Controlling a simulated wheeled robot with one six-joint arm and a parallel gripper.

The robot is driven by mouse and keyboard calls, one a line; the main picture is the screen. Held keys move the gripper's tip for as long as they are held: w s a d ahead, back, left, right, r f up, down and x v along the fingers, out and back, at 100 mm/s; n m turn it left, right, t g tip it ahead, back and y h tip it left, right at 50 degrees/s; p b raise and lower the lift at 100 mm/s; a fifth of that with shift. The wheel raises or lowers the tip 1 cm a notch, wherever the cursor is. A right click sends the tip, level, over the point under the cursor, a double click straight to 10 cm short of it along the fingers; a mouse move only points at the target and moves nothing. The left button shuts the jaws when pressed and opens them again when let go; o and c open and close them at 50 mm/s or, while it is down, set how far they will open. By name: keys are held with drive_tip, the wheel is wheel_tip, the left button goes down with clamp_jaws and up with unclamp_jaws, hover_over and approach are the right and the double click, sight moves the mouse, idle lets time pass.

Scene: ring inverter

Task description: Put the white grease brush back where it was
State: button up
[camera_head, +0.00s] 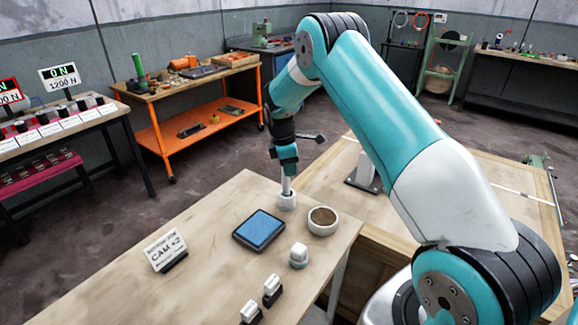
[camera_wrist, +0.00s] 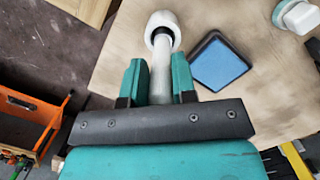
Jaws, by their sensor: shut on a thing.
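My gripper (camera_head: 286,165) points down over the wooden table's far end. In the wrist view, the two teal fingers (camera_wrist: 159,66) are shut on the pale shaft of the white grease brush (camera_wrist: 161,75). The shaft stands about upright in the head view (camera_head: 286,186). Its lower end meets a rounded white piece (camera_head: 286,201) with a dark opening around the shaft, seen also in the wrist view (camera_wrist: 165,22). I cannot tell whether this piece is a holder or the brush's own head, nor whether it touches the table.
A round white pot with brown contents (camera_head: 322,229) stands just right of the brush. A blue pad in a dark tray (camera_head: 259,230) lies to the front left. A white-topped block (camera_head: 299,254), small black-and-white pieces (camera_head: 271,290) and a CAM x2 sign (camera_head: 165,251) stand nearer.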

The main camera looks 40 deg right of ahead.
drive_tip(key=o, duration=0.9)
drive_tip(key=r, duration=0.4)
drive_tip(key=a+r+b, duration=0.1)
drive_tip(key=r, duration=0.2)
drive_tip(key=r+b, duration=0.1)
drive_tip(key=r, duration=0.3)
drive_tip(key=shift+w+a+r, duration=0.3)
drive_tip(key=shift+w+a, duration=0.05)
drive_tip(key=shift+w, duration=0.05)
drive_tip(key=s+a+r+m+t+y, duration=0.1)
drive_tip(key=s+a+r, duration=0.3)
drive_tip(key=s+a, duration=0.35)
drive_tip(key=s+a+r+m+t+y, duration=0.1)
drive_tip(key=s+a+r, duration=0.4)
drive_tip(key=s+a, duration=0.25)
drive_tip(key=s+a+m+y, duration=0.1)
drive_tip(key=s+a, duration=0.2)
drive_tip(key=s, duration=0.4)
drive_tip(key=s+a+m+y, duration=0.1)
drive_tip(key=s+a, duration=0.3)
drive_tip(key=s, duration=0.3)
drive_tip(key=s+a+m+g+y, duration=0.1)
drive_tip(key=s+a+m, duration=0.1)
drive_tip(key=s, duration=0.5)
drive_tip(key=shift+s+a+f+y, duration=0.15)
drive_tip(key=shift+s+a+y, duration=0.2)
drive_tip(key=shift+a, duration=0.35)
